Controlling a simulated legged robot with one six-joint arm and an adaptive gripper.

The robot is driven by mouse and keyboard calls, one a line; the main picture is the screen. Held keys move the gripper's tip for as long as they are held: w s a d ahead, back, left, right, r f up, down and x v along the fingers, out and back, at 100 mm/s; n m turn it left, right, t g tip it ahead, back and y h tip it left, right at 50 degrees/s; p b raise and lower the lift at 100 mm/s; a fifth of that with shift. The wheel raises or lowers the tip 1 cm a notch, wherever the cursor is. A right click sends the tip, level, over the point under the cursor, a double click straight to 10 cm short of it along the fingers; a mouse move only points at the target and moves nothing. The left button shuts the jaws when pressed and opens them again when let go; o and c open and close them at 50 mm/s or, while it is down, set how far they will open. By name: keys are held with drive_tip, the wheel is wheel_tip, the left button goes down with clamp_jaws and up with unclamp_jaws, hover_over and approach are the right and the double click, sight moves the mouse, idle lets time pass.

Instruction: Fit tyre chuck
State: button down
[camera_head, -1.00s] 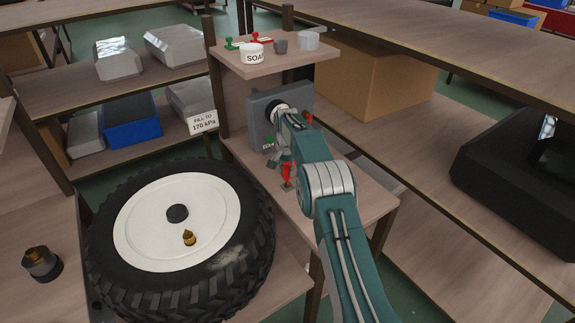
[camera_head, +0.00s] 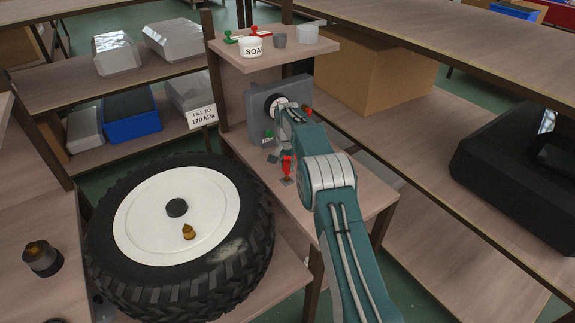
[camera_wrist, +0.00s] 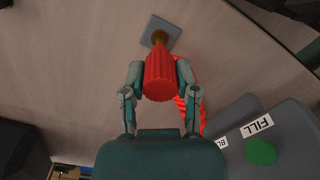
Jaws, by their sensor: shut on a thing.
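The red tyre chuck (camera_wrist: 160,76) with a brass tip is between the two fingers of my gripper (camera_wrist: 160,82), which is shut on it. Its brass tip points at a small grey pad (camera_wrist: 172,31) on the shelf; I cannot tell whether it touches. In the head view the red chuck (camera_head: 288,167) shows below my gripper (camera_head: 279,154), above the grey pad (camera_head: 287,182). A red coiled hose (camera_wrist: 194,112) runs beside the chuck. The wheel (camera_head: 255,240) lies flat at the left, with a brass valve piece (camera_head: 188,232) upright on its white disc.
A grey inflator box (camera_head: 262,137) with a round gauge stands behind my gripper; its FILL label (camera_wrist: 257,126) and green button (camera_wrist: 261,152) show in the wrist view. A soap pot (camera_head: 251,47) stands on the upper shelf. A dark cup-like part (camera_head: 42,260) stands left of the wheel.

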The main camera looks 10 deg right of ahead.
drive_tip(key=shift+f, duration=1.3)
drive_tip(key=shift+c, duration=1.4)
unclamp_jaws()
wheel_tip(320, 180, up, 12)
drive_tip(key=shift+f, duration=0.1)
